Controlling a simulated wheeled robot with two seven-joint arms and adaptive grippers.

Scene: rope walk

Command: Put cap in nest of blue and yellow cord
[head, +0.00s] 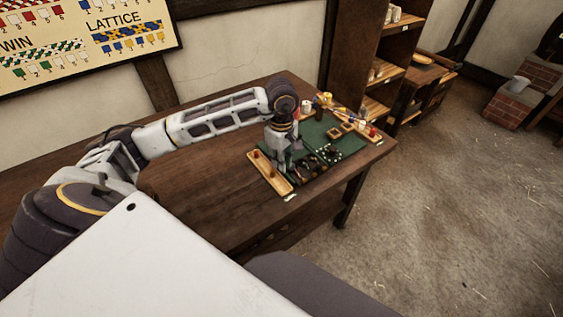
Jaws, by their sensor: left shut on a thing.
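My left gripper (282,164) points down at the near left part of a green mat (313,131) on the wooden table. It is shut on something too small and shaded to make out. Beside and below it lies a dark group of small round pieces (318,160), some with light parts. I cannot tell the cap or the nest of blue and yellow cord apart among these pieces. My right gripper is not in view.
The table's left part (205,185) is clear. Shelves (390,60) stand behind.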

